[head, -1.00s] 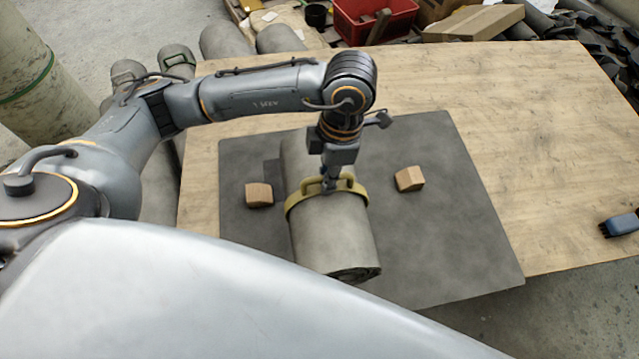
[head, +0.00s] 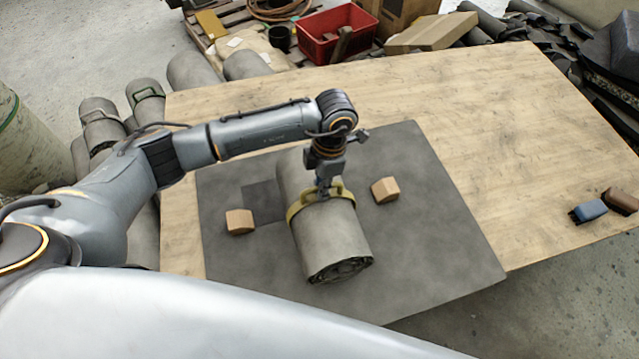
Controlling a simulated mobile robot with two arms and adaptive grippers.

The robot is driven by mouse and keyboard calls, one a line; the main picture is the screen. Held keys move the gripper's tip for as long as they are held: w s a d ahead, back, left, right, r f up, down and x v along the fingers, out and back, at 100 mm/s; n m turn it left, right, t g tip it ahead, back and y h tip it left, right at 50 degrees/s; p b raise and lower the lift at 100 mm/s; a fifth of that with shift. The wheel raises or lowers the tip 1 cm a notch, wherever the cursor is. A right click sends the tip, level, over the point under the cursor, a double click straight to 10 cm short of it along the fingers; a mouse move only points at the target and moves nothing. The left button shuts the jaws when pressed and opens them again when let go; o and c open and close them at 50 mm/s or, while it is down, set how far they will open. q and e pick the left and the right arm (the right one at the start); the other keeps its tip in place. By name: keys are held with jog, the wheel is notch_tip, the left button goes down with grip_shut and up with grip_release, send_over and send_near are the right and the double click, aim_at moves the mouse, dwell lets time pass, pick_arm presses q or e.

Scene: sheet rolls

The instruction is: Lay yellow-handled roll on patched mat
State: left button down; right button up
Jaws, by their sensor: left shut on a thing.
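The grey sheet roll (head: 332,240) has a yellow strap with a handle around its middle. My left gripper (head: 324,192) comes down from above and is shut on the yellow handle (head: 337,188). The roll lies lengthwise over the dark grey mat (head: 440,240), between two small wooden blocks (head: 240,221) (head: 385,190). I cannot tell whether it touches the mat. A darker square patch (head: 262,203) shows on the mat left of the roll. The far end of the roll is partly hidden by my left arm. My right gripper is not in view.
The wooden table (head: 490,120) is clear right of the mat, except a blue brush-like object (head: 588,211) and a brown one (head: 621,200) at its right edge. Several rolls stand beyond the left edge. A red crate (head: 335,32) lies behind the table.

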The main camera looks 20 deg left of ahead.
pick_arm(q)
jog(key=shift+d+f+p, duration=0.1)
jog(key=shift+f+p, duration=0.2)
jog(key=shift+f, duration=0.7)
jog(key=c, duration=1.4)
grip_release()
jog(key=shift+s+f, duration=0.1)
jog(key=shift+s, duration=0.1)
jog(key=r+b, duration=0.1)
jog(key=r, duration=0.2)
jog(key=w+r, duration=0.1)
jog(key=r, duration=0.3)
jog(key=r+b, duration=0.1)
jog(key=r, duration=0.2)
jog(key=shift+w+d+r+b, duration=0.3)
jog(key=shift+b, duration=0.05)
jog(key=shift+r, duration=0.7)
